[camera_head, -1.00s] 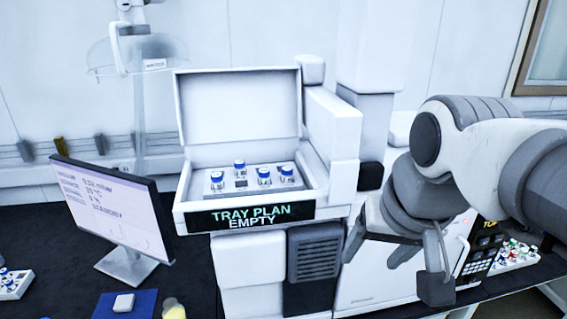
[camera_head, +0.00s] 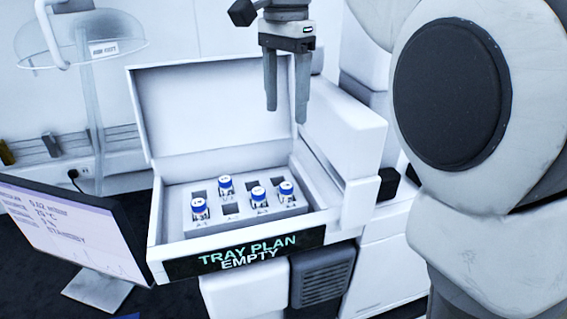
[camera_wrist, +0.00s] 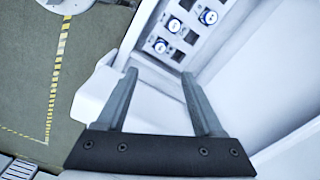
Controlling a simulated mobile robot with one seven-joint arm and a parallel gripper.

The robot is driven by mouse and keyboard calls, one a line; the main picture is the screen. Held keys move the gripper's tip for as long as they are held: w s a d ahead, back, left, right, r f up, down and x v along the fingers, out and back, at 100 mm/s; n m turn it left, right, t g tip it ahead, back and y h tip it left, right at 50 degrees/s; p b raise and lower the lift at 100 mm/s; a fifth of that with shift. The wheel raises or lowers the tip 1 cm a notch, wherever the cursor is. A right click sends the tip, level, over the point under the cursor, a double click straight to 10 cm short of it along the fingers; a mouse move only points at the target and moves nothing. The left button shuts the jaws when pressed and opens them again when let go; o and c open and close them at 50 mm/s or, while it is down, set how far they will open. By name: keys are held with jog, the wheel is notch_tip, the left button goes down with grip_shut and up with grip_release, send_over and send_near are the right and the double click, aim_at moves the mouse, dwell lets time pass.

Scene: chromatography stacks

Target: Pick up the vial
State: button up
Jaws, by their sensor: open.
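Several blue-capped vials stand upright in a pale rack (camera_head: 240,213) inside the open white tray box. One is at the front left (camera_head: 199,209), one at the back left (camera_head: 225,186), one in the front middle (camera_head: 258,196) and one at the right (camera_head: 286,190). My gripper (camera_head: 286,115) is open and empty, pointing down above the box near its raised lid. In the wrist view my gripper (camera_wrist: 158,75) has its fingers apart. Three vials show beyond the fingers, including a lower one (camera_wrist: 161,46) and an upper one (camera_wrist: 208,17).
The box's lid (camera_head: 210,110) stands open behind the rack. A white housing (camera_head: 345,140) rises close on the right. A monitor (camera_head: 75,225) stands at the left. Several rack slots are empty.

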send_over(286, 185)
jog(key=f, duration=1)
jog(key=shift+s+f+b, duration=0.2)
jog(key=shift+s+b, duration=0.1)
jog(key=shift+w+f+p, duration=0.15)
jog(key=shift+f+p, duration=0.05)
jog(key=shift+f, duration=1.3)
jog(key=shift+w+f+p, duration=0.1)
jog(key=shift+f+p, duration=0.1)
jog(key=shift+f, duration=1.3)
grip_shut()
